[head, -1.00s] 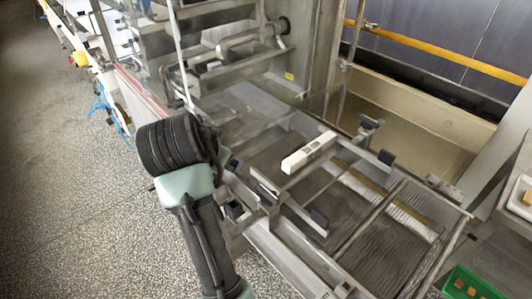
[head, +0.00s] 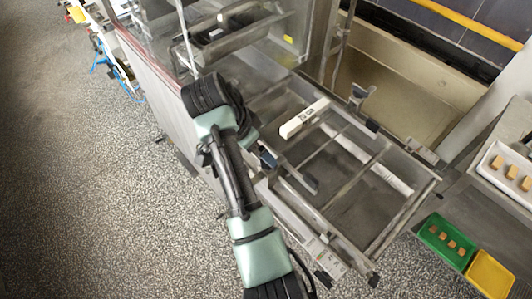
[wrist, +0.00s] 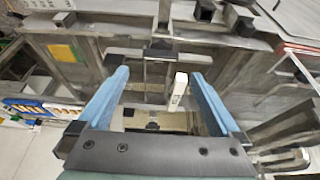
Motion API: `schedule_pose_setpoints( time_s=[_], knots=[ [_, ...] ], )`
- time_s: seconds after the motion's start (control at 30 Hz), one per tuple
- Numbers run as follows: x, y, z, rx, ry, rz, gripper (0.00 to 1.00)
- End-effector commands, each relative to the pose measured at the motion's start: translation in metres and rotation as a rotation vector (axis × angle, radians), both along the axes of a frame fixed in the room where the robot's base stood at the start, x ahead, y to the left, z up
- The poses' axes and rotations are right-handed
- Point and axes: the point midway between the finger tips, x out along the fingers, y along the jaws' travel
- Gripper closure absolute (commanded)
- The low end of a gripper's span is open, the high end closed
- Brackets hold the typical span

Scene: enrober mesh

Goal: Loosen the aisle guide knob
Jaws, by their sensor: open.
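My gripper (wrist: 160,73) is open and empty in the wrist view, its two blue fingers spread wide. A dark block-like knob (wrist: 160,48) on a metal bracket shows just beyond the fingertips, between them in the picture; I take it for the aisle guide knob. I see no contact with it. In the head view, my arm reaches over the near, aisle side of the machine frame, and my wrist hides part of that side. The fingers and the knob cannot be made out clearly there.
A white bar-shaped piece with dark markings (head: 304,118) lies across the mesh bed frame (head: 350,205); it also shows between the fingers in the wrist view (wrist: 178,90). A green tray (head: 428,231) and yellow tray (head: 490,276) stand at right. Speckled floor (head: 90,200) is free at left.

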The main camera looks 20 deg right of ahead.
Motion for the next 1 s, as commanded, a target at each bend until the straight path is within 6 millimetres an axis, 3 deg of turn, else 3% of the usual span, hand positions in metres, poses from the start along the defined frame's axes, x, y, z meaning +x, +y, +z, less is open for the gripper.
schedule_pose_setpoints(
  time_s=[0.2, 0.33, 0.8, 1.0],
  knots=[
    [0.005, -0.016, -0.039, 0.000, 0.005, -0.001, 0.00],
    [0.008, -0.023, -0.055, 0.000, 0.001, 0.000, 0.00],
    [0.010, -0.027, -0.068, 0.000, -0.003, 0.001, 0.00],
    [0.010, -0.027, -0.067, 0.000, -0.003, 0.001, 0.34]
  ],
)
